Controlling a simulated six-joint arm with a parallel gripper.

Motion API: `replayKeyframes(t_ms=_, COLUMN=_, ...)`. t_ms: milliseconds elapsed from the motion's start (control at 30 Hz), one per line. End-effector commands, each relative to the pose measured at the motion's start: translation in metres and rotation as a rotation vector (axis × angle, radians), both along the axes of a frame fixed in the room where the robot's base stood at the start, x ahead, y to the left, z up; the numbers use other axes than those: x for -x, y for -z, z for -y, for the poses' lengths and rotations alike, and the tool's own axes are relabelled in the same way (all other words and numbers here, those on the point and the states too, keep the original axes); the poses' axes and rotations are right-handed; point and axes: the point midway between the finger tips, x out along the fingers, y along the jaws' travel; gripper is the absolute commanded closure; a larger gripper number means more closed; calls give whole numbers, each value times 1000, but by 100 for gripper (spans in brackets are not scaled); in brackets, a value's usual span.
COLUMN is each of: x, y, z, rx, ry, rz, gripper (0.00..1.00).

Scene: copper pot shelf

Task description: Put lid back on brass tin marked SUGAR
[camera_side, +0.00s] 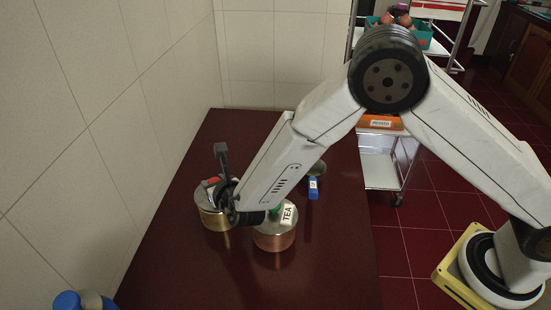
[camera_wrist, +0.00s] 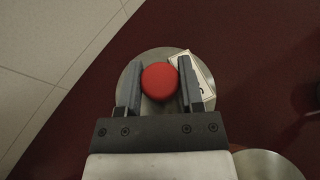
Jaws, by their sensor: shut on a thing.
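My gripper (camera_wrist: 160,68) is shut on the red knob (camera_wrist: 160,82) of a round grey metal lid (camera_wrist: 128,82), with one finger on each side. In the side view my gripper (camera_side: 214,186) is over the brass tin (camera_side: 216,220), and the lid (camera_side: 203,199) lies level at the tin's top. I cannot tell whether it is fully seated or just above the rim. A white label card (camera_wrist: 207,84) shows beside the right finger in the wrist view; its word is mostly hidden. The SUGAR marking is not readable.
A copper tin (camera_side: 274,240) with a TEA card (camera_side: 289,215) and a green knob stands close to the right. A blue object (camera_side: 314,188) lies behind it. A tiled wall borders the left; a blue item (camera_side: 70,301) is at the lower left. The dark red table's front is clear.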

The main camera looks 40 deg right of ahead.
Motion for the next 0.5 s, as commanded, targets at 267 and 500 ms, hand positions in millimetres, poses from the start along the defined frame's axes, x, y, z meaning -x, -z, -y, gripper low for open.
replayKeyframes(t_ms=267, x=0, y=2, z=0, rx=0, ry=0, rz=0, gripper=100)
replayKeyframes(t_ms=500, x=0, y=4, z=0, rx=0, ry=0, rz=0, gripper=100)
